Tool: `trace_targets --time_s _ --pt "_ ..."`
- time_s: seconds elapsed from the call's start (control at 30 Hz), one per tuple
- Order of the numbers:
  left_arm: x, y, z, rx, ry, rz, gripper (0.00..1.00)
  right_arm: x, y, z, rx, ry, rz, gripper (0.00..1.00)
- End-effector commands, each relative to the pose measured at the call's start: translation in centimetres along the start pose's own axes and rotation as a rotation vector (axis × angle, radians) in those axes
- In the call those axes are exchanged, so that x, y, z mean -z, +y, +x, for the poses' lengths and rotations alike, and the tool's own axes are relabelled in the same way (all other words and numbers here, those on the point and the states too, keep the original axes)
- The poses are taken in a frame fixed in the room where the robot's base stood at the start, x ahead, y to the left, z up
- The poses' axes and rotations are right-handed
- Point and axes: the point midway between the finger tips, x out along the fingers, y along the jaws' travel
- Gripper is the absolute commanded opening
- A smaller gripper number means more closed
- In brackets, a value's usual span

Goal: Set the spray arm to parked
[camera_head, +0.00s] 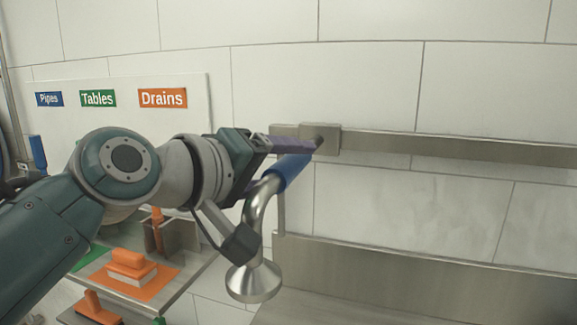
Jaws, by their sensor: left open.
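The spray arm (261,215) is a curved steel pipe with a blue sleeve (291,170) near its upper end and a flared round head (254,282) hanging at the bottom. Its upper end lies near a square steel bracket (320,139) on the wall rail. My left gripper (296,152) reaches in from the left with purple-grey fingers. It is open, and its fingers are at the blue sleeve and bracket. The near finger partly covers the sleeve's upper end, so contact cannot be told. My right gripper is not in view.
A steel rail (450,147) runs along the tiled wall to the right. Below it is a steel backsplash (420,268). At lower left, a shelf holds an orange brush (131,264) on an orange mat. A sign board (190,117) reads Pipes, Tables, Drains.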

Motion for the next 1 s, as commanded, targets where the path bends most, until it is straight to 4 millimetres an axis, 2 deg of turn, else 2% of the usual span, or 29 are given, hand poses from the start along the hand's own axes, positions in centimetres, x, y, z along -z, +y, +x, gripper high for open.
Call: trace_targets --time_s 0.23,0.83,1.0 --pt "-0.02 0.01 0.03 0.0 0.0 0.0 0.68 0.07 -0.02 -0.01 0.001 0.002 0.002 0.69" --pt "-0.02 -0.01 0.01 0.0 0.0 0.0 0.01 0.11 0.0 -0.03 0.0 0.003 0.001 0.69" --pt "-0.02 -0.01 0.01 0.0 0.0 0.0 0.0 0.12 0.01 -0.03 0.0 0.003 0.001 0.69"
